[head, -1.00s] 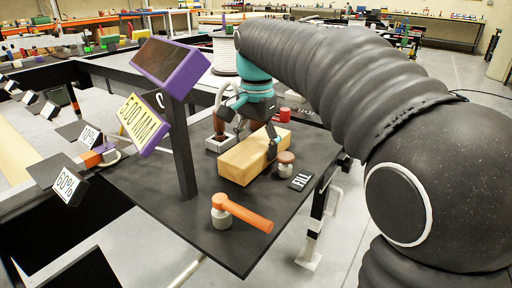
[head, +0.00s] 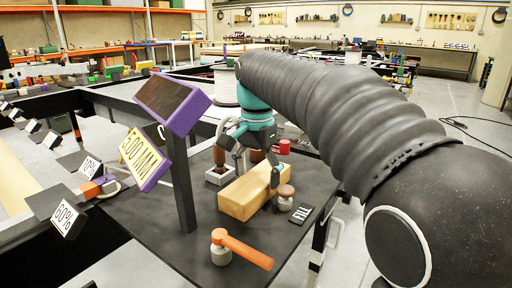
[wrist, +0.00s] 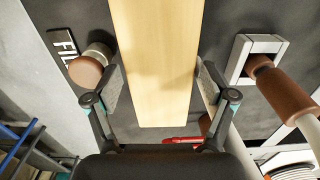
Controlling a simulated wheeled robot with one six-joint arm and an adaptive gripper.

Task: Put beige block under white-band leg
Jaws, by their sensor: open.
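The beige block (head: 248,190) is a long wooden bar lying on a dark platform (head: 165,258). My gripper (head: 248,168) is at the block, pointing down, its fingers apart. In the wrist view the block (wrist: 155,55) runs between the open fingers of my gripper (wrist: 160,86), one finger on each side, with small gaps showing beside it. The block's near end stops just before the palm. I cannot pick out a leg with a white band with certainty in either view.
A brown-capped knob (head: 286,196) stands close to the block, beside a FILL label (head: 301,213). An orange-handled valve (head: 240,248) is in front. A post with a purple-framed display (head: 173,102) rises left. A brown-topped square holder (head: 219,174) is behind.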

